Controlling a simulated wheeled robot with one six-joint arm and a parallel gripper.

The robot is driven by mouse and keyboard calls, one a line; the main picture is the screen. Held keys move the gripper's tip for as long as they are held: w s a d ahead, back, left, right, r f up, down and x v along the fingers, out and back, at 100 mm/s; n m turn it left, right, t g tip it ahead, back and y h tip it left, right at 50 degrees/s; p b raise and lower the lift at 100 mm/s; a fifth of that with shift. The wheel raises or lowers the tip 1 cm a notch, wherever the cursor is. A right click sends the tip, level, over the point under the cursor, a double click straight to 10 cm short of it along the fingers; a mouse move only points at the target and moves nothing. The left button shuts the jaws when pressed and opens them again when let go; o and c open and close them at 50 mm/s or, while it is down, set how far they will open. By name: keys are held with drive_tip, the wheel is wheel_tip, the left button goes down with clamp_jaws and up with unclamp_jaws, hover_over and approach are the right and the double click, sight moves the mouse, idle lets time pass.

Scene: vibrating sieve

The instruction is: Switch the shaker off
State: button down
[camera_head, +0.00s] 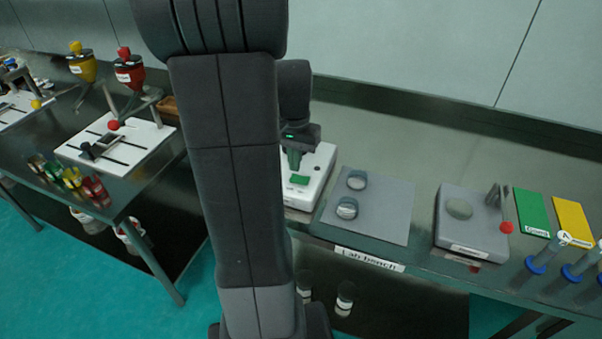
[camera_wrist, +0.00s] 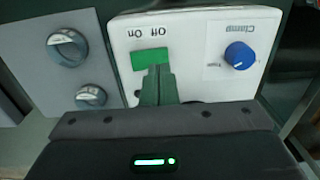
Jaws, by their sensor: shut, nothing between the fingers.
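The shaker's white control box (camera_head: 319,177) stands on the lab bench, and its panel (camera_wrist: 190,27) fills the middle of the wrist view. A green switch (camera_wrist: 149,59) on the panel lies by the words "Off" and "On", which read upside down; it also shows in the head view (camera_head: 299,180). A blue knob (camera_wrist: 239,55) labelled "Clamp" is to the right of the switch. My gripper (camera_wrist: 158,72) is shut and empty, its fingertips close to the switch's lower edge in the wrist view. In the head view my gripper (camera_head: 294,164) is just above the switch; I cannot tell whether they touch.
A grey plate (camera_head: 385,212) with two round grey-and-clear pieces (camera_head: 347,208) lies right of the box. Further right are a grey device (camera_head: 468,235) with a red-tipped lever and green (camera_head: 531,212) and yellow (camera_head: 573,220) mats. My arm hides part of the bench.

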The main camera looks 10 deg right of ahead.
sight(295, 177)
wheel_tip(295, 177, up, 5)
drive_tip(key=p, duration=0.3)
drive_tip(key=shift+f, duration=0.15)
drive_tip(key=shift+f, duration=0.15)
wheel_tip(295, 177, down, 7)
drive_tip(key=b, duration=0.5)
drive_tip(key=shift+b, duration=0.35)
drive_tip(key=shift+r, duration=0.2)
drive_tip(key=shift+r+p, duration=0.15)
drive_tip(key=shift+p, duration=0.15)
